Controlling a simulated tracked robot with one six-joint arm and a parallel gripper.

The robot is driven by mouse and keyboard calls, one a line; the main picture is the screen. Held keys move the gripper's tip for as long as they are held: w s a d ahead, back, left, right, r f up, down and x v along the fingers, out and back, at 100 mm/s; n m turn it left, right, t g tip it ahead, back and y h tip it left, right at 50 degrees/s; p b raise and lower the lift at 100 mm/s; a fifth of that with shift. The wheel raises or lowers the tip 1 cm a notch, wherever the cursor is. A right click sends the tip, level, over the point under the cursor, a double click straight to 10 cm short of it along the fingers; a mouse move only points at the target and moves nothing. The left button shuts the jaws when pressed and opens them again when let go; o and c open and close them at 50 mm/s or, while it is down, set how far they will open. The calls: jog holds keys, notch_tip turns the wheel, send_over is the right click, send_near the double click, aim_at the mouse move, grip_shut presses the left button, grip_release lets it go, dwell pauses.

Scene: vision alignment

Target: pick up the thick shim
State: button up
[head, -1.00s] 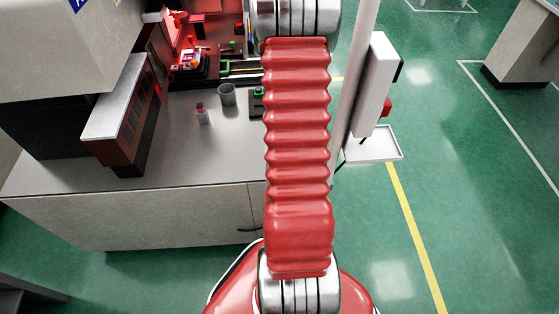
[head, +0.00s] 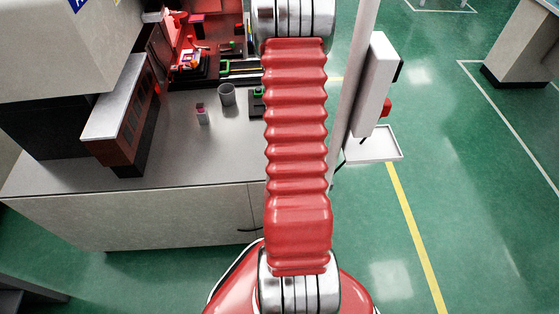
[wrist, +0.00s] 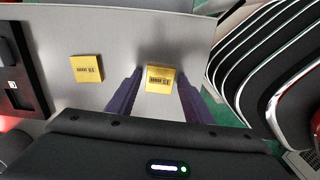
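In the wrist view, two yellow blocks with dark printed labels lie on a grey surface. One yellow block (wrist: 160,78) sits between the two dark purple fingers of my gripper (wrist: 159,76). The fingers are open, with a narrow gap showing on each side of this block. Its front side face shows below the top. The other yellow block (wrist: 87,68) lies to the left, apart from the fingers. I cannot read the labels or tell for sure which block is the thick shim. In the head view neither block can be made out, and my arm hides the gripper.
A dark fixture (wrist: 22,75) stands at the left in the wrist view. A pale post (head: 355,70) rises right of my arm.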

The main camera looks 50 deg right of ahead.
jog(key=c, duration=1)
jog(key=shift+c, duration=0.2)
notch_tip(320, 180, up, 10)
